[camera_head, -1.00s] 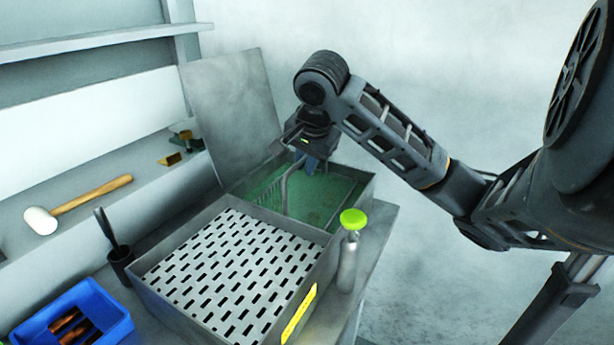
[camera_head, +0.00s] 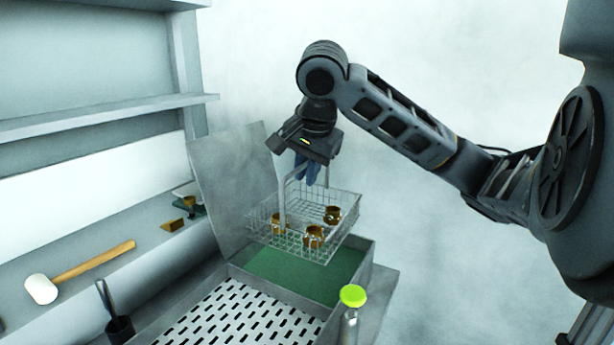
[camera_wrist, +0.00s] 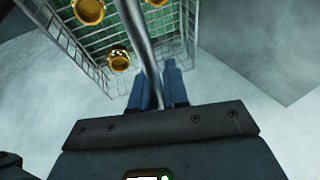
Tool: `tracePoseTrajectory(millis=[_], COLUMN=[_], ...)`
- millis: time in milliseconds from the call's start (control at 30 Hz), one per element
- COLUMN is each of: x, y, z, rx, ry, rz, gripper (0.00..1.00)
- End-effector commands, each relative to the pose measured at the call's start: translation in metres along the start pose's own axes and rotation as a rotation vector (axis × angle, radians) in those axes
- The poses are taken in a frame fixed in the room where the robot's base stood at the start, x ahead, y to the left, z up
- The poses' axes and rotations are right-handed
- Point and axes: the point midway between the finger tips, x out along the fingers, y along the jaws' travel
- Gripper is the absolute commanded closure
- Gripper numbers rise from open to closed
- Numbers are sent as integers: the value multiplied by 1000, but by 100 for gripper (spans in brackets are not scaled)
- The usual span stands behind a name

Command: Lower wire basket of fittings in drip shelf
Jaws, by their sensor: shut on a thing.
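The wire basket (camera_head: 345,235) hangs above the tank (camera_head: 362,270) with green liquid, and several brass fittings (camera_head: 314,236) lie in it. My gripper (camera_head: 305,178) is shut on the basket's handle at its top. In the wrist view the handle (camera_wrist: 145,50) runs between the blue fingertips (camera_wrist: 158,85), with the basket mesh (camera_wrist: 65,50) and fittings (camera_wrist: 119,59) beyond. The drip shelf (camera_head: 235,318), a pale slotted plate, lies in front of the green tank, clear of the basket. Its near part is cut off by the picture edge.
A raised grey lid (camera_head: 232,180) stands behind the tank at the left. A bottle with a green cap (camera_head: 352,296) stands by the tank's right front. A mallet (camera_head: 85,270) and a black cup with a tool (camera_head: 118,328) are at the left.

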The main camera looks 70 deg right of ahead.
Motion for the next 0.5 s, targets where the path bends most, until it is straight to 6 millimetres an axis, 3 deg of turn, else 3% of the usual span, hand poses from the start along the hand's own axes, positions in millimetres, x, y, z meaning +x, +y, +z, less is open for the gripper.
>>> tracePoseTrajectory(millis=[267, 500], x=[1, 14], y=[0, 4], z=[0, 4], rx=[0, 0], ry=[0, -1], rz=[-1, -1], gripper=[100, 100])
